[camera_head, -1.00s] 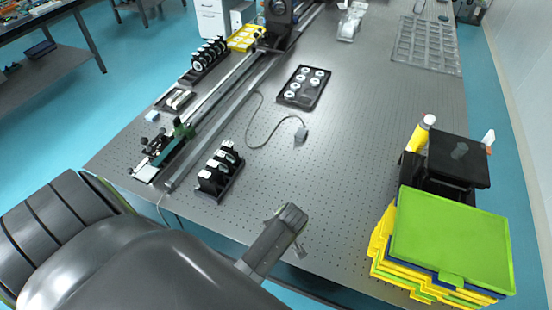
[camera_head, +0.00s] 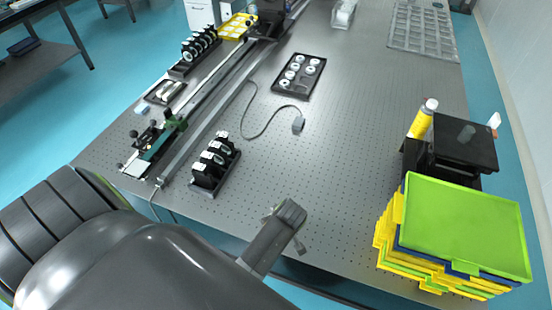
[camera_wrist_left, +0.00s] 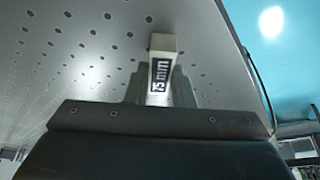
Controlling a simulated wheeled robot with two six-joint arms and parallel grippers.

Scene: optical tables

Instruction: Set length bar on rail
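In the left wrist view, a cream length bar (camera_wrist_left: 162,45) with a black label, its number ending in "5 mm", stands between the fingers of my left gripper (camera_wrist_left: 160,88), which look closed on its sides. In the head view my left gripper (camera_head: 285,218) is over the front part of the table, right of the black lens holders, and the bar cannot be made out there. The long rail (camera_head: 207,126) runs from the near left edge toward the back, apart from the gripper. My right gripper is not in view.
Black lens holders (camera_head: 203,180) stand beside the rail's near end. A dark tray of white discs (camera_head: 283,92) and a cable (camera_head: 243,133) lie mid-table. Stacked green and yellow trays (camera_head: 465,225) and a black device (camera_head: 465,145) stand at right. The middle right is clear.

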